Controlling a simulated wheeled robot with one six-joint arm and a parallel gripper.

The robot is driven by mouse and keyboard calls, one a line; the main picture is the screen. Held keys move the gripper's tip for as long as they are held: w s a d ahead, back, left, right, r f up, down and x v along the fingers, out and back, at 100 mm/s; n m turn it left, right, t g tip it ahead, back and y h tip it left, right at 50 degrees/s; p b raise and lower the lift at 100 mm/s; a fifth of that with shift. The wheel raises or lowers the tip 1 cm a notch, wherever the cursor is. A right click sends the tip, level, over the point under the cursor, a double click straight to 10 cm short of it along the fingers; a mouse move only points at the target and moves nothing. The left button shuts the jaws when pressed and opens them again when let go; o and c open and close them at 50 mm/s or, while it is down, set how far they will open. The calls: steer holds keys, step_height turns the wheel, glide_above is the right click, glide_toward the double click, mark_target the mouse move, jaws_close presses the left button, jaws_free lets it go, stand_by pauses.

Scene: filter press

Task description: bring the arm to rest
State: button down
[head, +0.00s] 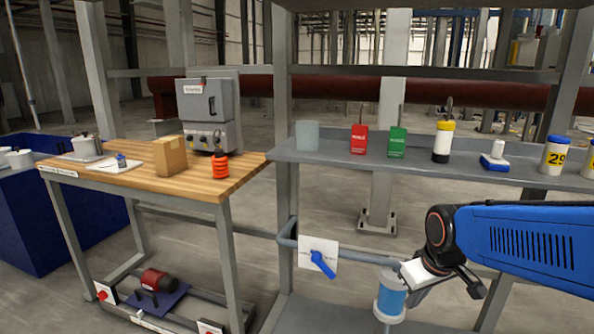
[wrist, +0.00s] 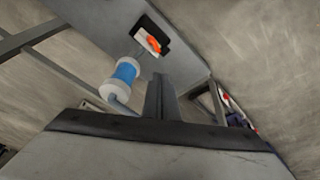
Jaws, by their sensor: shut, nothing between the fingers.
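My blue arm (head: 535,240) reaches in from the right in the head view, below the level of the grey shelf. My gripper (head: 413,302) hangs in front of the rack, close to a filter housing with a blue middle (head: 391,298). In the wrist view my gripper (wrist: 160,80) has its fingers together with nothing between them. The filter housing (wrist: 125,73) is just left of the fingertips there; I cannot tell whether they touch.
A grey shelf (head: 330,154) holds red and green boxes, bottles and cups above my gripper. A rack post (head: 285,200) rises between.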

steer(key=s+d+r+m, duration=0.1)
steer(key=s, duration=0.6)
steer(key=s+r+m+t, duration=0.1)
steer(key=s+r+m, duration=0.1)
steer(key=s, duration=0.5)
steer(key=shift+s+d+m, duration=0.25)
steer(key=shift+d+m, duration=0.05)
steer(key=shift+d, duration=0.05)
steer(key=c, duration=2.5)
jaws_free()
